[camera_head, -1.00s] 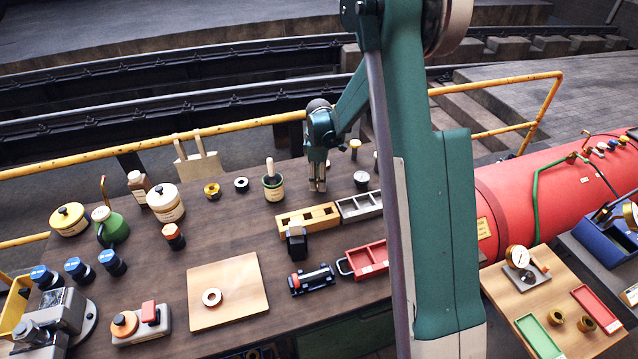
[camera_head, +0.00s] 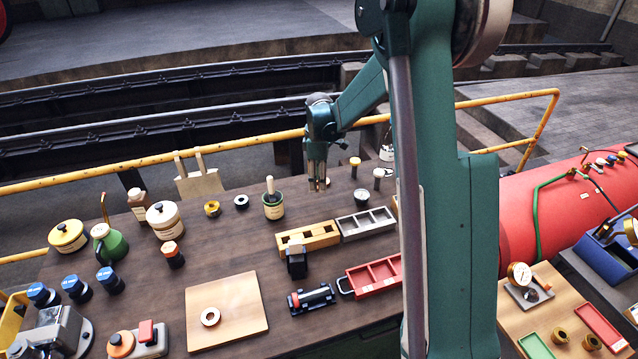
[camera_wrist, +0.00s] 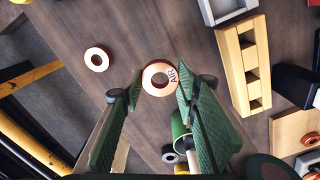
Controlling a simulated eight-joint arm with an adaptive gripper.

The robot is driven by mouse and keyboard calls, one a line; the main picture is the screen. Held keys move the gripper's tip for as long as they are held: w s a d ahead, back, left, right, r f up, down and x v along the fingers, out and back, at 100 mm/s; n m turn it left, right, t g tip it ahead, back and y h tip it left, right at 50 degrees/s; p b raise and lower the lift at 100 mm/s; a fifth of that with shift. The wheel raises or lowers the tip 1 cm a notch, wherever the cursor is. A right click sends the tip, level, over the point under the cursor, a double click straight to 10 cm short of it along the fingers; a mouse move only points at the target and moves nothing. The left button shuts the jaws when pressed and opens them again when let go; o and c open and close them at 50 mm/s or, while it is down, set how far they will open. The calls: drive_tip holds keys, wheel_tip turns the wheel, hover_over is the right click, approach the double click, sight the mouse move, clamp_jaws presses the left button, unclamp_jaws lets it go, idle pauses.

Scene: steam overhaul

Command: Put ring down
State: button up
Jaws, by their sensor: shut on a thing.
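My gripper (camera_head: 318,186) is over the back of the brown bench, right of the green pot with a brush. In the wrist view its two green-padded fingers (camera_wrist: 160,90) are shut on a copper ring (camera_wrist: 147,82) marked AIR. The ring sits at the fingertips, face toward the camera. A second copper ring (camera_wrist: 97,58) lies loose on the bench, apart from the held one. Another pale copper ring (camera_head: 210,309) lies on the light wooden board (camera_head: 240,290). How high the held ring is above the bench is hard to tell.
A yellow slotted block (camera_head: 325,241), a grey tray (camera_head: 384,219) and a red tray (camera_head: 362,287) stand in front of the gripper. The green pot (camera_head: 273,211) is to its left. A yellow rail (camera_head: 230,155) runs behind the bench. Bare wood shows around the loose ring.

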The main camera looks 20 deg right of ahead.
drive_tip(key=shift+a, duration=0.1)
idle(0.6)
wheel_tip(320, 180, up, 2)
drive_tip(key=n, duration=0.5)
hover_over(236, 297)
drive_tip(key=shift+b, duration=0.3)
drive_tip(key=shift+f, duration=2.9)
drive_tip(key=shift+f+b, duration=0.3)
drive_tip(key=shift+f, duration=1.75)
